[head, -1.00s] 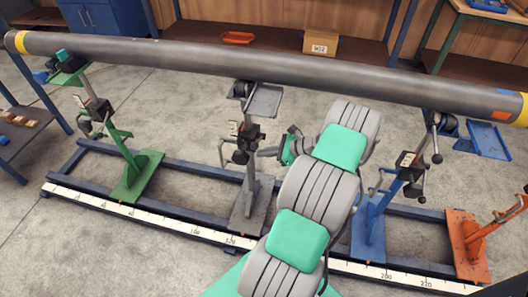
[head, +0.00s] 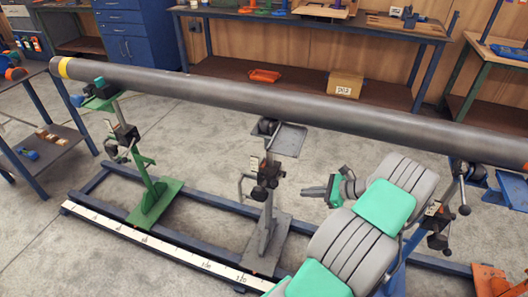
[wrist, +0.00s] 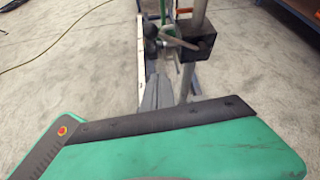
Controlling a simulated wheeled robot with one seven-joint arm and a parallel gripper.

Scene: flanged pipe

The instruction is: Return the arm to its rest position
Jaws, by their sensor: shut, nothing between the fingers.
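My arm reaches in from the bottom right of the head view. My gripper (head: 308,192) is at its end, small in the picture, shut and empty. It points left and shows just right of the grey stand (head: 268,190), apart from it as far as I can see. The long dark pipe (head: 240,97) lies across several stands, behind and above my gripper in the picture. In the wrist view, a large green and black part of my own body fills the bottom, with a stand's dark clamp block (wrist: 197,40) beyond it.
The green stand (head: 150,185) is at the left, and a blue stand is partly hidden behind my arm. A rail frame with a white scale (head: 170,250) runs along the floor. Workbenches, a blue cabinet (head: 137,32) and a cardboard box (head: 345,84) stand behind. The front-left floor is clear.

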